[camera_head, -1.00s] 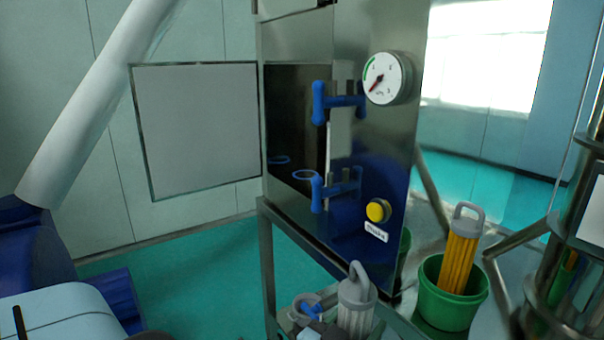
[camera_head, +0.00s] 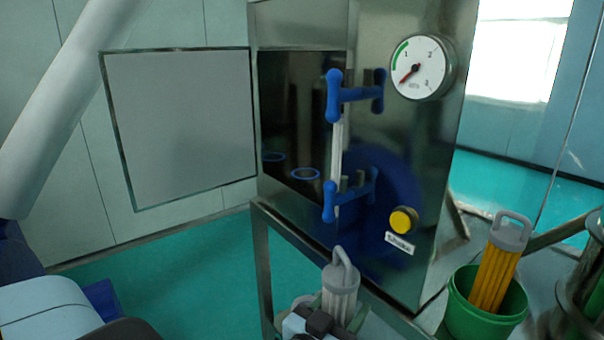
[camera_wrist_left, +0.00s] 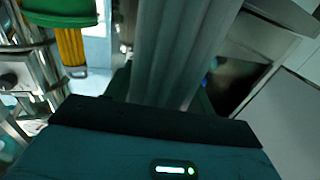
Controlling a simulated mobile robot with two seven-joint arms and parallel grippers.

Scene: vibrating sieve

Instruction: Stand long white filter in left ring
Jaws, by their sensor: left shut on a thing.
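The long white filter (camera_head: 340,290), with a grey loop handle on top, stands upright at the bottom of the head view, in front of the cabinet. My left gripper (camera_head: 316,325) is shut on it; the lower part of the filter is out of frame. In the left wrist view the ribbed filter (camera_wrist_left: 180,50) rises large before the gripper. Two blue-rimmed rings lie inside the open cabinet: the left ring (camera_head: 273,157) and the right ring (camera_head: 305,174). Both look empty. The filter is outside the cabinet, below and right of the rings. My right gripper is not in view.
The cabinet door (camera_head: 185,125) stands open to the left. Blue latch handles (camera_head: 333,95) stick out at the opening's right edge. A gauge (camera_head: 421,67) and yellow button (camera_head: 403,220) are on the front.

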